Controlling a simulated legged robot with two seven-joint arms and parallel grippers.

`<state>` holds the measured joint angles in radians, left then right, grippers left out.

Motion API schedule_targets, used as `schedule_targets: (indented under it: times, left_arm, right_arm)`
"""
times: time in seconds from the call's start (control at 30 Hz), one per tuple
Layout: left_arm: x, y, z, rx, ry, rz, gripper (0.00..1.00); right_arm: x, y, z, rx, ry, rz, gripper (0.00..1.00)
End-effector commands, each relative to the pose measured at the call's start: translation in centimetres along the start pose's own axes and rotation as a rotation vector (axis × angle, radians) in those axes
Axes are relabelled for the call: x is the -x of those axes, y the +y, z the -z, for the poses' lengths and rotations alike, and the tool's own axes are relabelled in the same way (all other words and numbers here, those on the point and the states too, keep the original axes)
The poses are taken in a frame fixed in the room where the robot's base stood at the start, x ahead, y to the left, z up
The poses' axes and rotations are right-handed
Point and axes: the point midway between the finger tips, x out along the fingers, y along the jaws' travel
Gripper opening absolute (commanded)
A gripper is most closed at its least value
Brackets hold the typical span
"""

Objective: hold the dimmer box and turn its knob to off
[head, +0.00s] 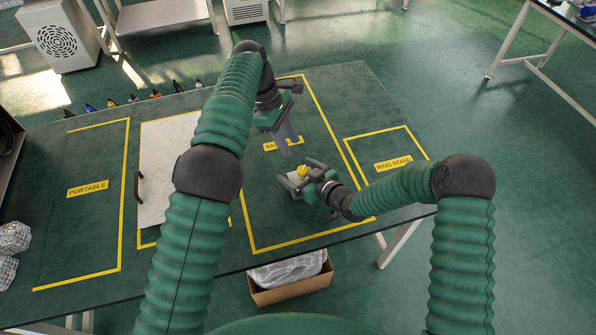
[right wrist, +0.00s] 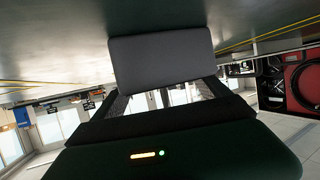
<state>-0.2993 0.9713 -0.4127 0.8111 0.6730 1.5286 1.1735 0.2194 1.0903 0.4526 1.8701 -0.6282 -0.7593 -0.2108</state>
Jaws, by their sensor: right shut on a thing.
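The dimmer box (head: 293,182) is a small pale grey box with a yellow knob (head: 303,171) on its upper side. It is on or just above the table inside a yellow-taped area; which one I cannot tell. My right gripper (head: 308,180) is shut on the box from the right, and its fingers hide part of it. In the right wrist view a plain grey face, likely the box (right wrist: 160,63), sits between the fingers. My left gripper (head: 287,146) points down behind and slightly left of the box, apart from the knob. Its fingers look parted, with nothing between them.
The green table (head: 330,90) has yellow-taped areas labelled PORTABLE (head: 88,188) and RING STAND (head: 393,163). A white panel with a dark handle (head: 139,187) lies left of my left forearm. Small coloured items line the back-left edge. A cardboard box (head: 290,291) stands below the front edge.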

Motion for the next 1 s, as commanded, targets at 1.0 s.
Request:
schedule_targets:
  times: [1.0]
  left_arm:
    - [-1.3, -1.5, -3.2, -2.932, -0.136, 0.362, 0.52]
  right_arm:
    - [0.1, -0.1, -0.6, 0.000, -0.013, 0.003, 0.34]
